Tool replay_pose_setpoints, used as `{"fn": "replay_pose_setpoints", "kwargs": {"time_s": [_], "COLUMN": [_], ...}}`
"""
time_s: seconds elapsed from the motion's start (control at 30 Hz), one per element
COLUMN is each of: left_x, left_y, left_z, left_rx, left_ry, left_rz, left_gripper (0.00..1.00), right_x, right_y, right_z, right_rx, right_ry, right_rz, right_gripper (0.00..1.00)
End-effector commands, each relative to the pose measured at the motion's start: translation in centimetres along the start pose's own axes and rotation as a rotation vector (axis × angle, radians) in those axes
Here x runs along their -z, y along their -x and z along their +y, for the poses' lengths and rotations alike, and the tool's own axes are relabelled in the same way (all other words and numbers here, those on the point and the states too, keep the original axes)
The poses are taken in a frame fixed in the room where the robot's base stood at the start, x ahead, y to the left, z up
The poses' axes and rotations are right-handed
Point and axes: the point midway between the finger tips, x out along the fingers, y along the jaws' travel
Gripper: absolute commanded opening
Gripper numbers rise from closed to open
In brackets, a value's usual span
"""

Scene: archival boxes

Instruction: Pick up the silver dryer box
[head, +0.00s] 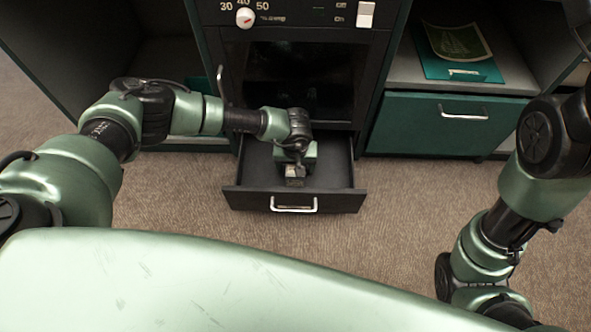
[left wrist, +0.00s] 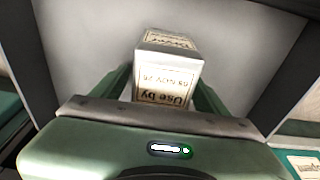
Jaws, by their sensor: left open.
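The silver dryer box (head: 294,172) is a small pale box inside the open black drawer (head: 338,199) below the dark oven-like cabinet. In the left wrist view the box (left wrist: 166,75) shows a printed label with "Use by" and a date. My left gripper (head: 295,168) reaches down into the drawer over the box. In the left wrist view its open fingers (left wrist: 167,88) stand on either side of the box. Whether they touch it I cannot tell. The lower part of the box is hidden by the gripper body. My right arm hangs at the right; its gripper is not seen.
A control panel with a white dial (head: 245,18) and a switch (head: 366,14) tops the cabinet. At the right, a teal folder (head: 462,72) lies on a shelf above a closed green drawer (head: 400,130). Carpet in front is clear.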

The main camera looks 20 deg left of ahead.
Motion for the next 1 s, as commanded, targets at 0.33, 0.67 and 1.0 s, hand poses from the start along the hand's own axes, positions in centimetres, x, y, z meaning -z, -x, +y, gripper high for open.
{"fn": "replay_pose_setpoints", "kwargs": {"time_s": [0.33, 0.67, 1.0], "left_x": [0.0, -0.08, -0.08], "left_y": [0.0, -0.45, -0.45], "left_z": [0.01, 0.01, 0.02], "left_rx": [0.0, -0.001, -0.001], "left_ry": [0.001, 0.001, 0.001], "left_rz": [0.0, 0.0, 0.0], "left_gripper": [0.75, 0.75, 0.13], "right_x": [0.02, 0.22, 0.27], "right_y": [-0.07, -0.07, -0.24], "right_z": [0.0, -0.11, -0.11], "right_rx": [0.0, 0.003, 0.004], "right_ry": [0.0, 0.001, 0.001], "right_rz": [0.001, 0.008, 0.01], "right_gripper": [0.36, 0.36, 0.36]}}
